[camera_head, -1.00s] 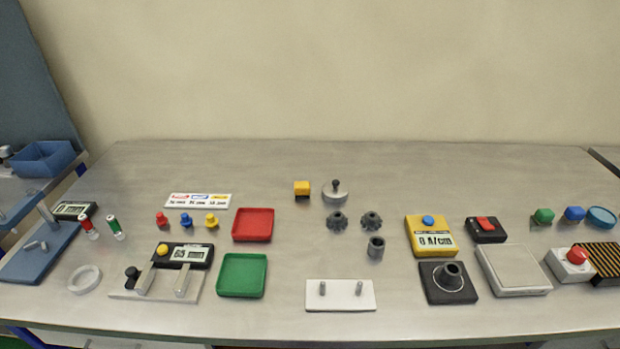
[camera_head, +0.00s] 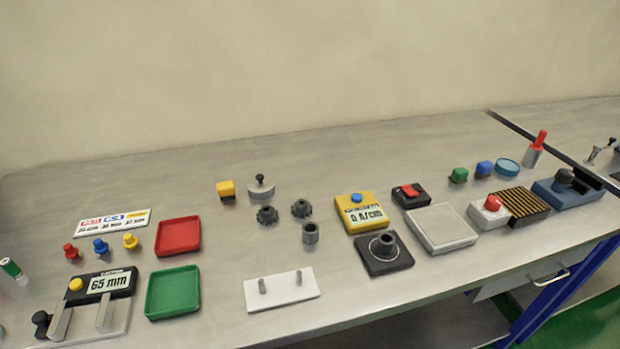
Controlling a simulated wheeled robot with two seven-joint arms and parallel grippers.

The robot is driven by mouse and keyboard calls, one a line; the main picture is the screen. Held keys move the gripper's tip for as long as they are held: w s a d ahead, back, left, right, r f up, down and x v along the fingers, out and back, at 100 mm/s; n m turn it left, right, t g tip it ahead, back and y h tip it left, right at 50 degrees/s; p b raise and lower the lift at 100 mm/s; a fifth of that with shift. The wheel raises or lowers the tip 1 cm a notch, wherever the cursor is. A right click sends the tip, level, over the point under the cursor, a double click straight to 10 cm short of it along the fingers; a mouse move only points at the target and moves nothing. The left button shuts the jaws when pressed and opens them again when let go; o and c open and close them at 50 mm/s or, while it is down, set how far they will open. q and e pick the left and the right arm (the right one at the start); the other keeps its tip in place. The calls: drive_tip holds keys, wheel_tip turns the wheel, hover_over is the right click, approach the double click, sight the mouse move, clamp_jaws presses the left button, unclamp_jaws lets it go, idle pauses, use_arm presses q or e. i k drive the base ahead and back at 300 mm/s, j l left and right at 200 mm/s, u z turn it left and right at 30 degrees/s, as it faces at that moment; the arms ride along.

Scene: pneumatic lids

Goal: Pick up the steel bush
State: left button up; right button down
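The steel bush appears to be the small grey hollow cylinder (camera_head: 310,234) standing upright on the bench, near the middle of the head view. Its open top shows a dark hole. Two dark grey toothed gears, a left one (camera_head: 267,215) and a right one (camera_head: 301,208), lie just behind it. A white plate with two pegs (camera_head: 281,291) lies in front of it. Neither of my grippers is in view.
A black block with a grey cone (camera_head: 384,253) and a yellow meter (camera_head: 361,213) stand right of the cylinder. A green tray (camera_head: 173,292) and a red tray (camera_head: 178,237) lie to the left. A pale square plate (camera_head: 441,228) is farther right. Bare bench surrounds the cylinder.

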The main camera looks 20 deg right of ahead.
sight(385, 243)
drive_tip(key=l+z, duration=0.15)
drive_tip(key=z, duration=1.05)
drive_tip(key=i+j, duration=0.05)
